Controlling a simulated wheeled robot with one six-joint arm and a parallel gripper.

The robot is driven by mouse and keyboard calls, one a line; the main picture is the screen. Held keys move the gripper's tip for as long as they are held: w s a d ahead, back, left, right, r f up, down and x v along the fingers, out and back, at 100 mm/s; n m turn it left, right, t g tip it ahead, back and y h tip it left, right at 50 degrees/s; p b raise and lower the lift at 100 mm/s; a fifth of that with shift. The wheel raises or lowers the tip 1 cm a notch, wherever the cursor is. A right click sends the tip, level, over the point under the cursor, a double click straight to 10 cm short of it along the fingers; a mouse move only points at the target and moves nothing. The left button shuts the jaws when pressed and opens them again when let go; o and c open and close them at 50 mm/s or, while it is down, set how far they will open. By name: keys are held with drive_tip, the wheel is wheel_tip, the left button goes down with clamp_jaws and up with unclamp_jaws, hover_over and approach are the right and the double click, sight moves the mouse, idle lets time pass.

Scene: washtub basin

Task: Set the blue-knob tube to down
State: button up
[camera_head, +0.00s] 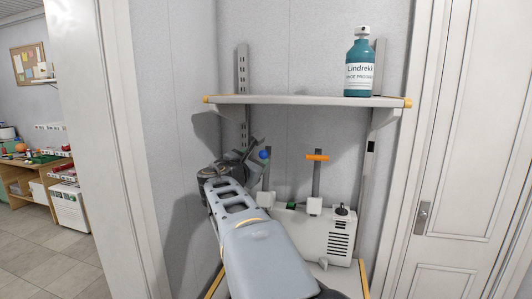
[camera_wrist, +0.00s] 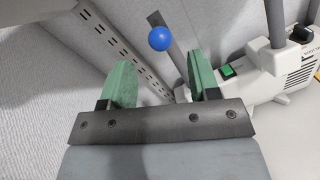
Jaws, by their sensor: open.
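The blue knob (camera_wrist: 161,38) is a round ball on a grey bar-like tube (camera_wrist: 178,66) in the wrist view. The tube rises from the white device, and its foot is partly hidden by my right finger. In the head view the blue knob (camera_head: 264,154) shows just right of my gripper (camera_head: 252,151). My gripper's green fingers (camera_wrist: 158,76) are apart and empty. In the wrist view the knob appears between and slightly above the fingertips. I cannot tell whether anything touches.
The white device (camera_head: 320,232) also bears a second tube with an orange handle (camera_head: 317,157), a green switch (camera_wrist: 228,70) and a black knob (camera_head: 341,210). A shelf (camera_head: 300,101) with a teal bottle (camera_head: 358,70) is above. A slotted wall rail (camera_wrist: 122,50) stands close left of the blue-knob tube.

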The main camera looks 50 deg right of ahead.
sight(263, 155)
drive_tip(key=p+x, duration=0.1)
drive_tip(key=x, duration=0.7)
drive_tip(key=shift+w+d, duration=0.1)
drive_tip(key=shift+d, duration=0.15)
drive_tip(key=shift+c, duration=0.3)
drive_tip(key=shift+f, duration=0.1)
clamp_jaws()
